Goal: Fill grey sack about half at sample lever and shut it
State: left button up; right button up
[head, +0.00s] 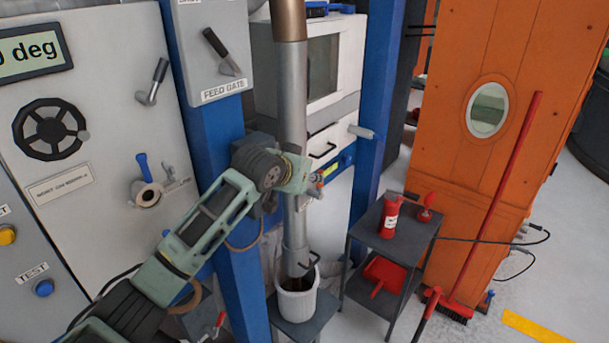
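My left arm reaches in from the lower left, and its gripper (316,184) is at the silver vertical pipe (293,120). The fingers are small and partly hidden against the pipe, so I cannot tell whether they hold anything. The pipe's lower end stands over a white bucket (297,304) with dark material inside. Pale grey, cloth-like material (330,272) shows behind the pipe and bucket; I cannot tell whether it is the grey sack. No lever is readably labelled as the sample lever. My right gripper is not in view.
A blue post (215,150) stands beside my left arm. The panel at left has a black handwheel (50,129) and a blue-handled valve (146,185). A feed gate lever (222,52) is above. A dark cart (398,236) holds red items. A red broom (497,190) leans on an orange cabinet (470,60).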

pick_arm(q)
jog(key=shift+v, duration=1.05)
dwell(4.2)
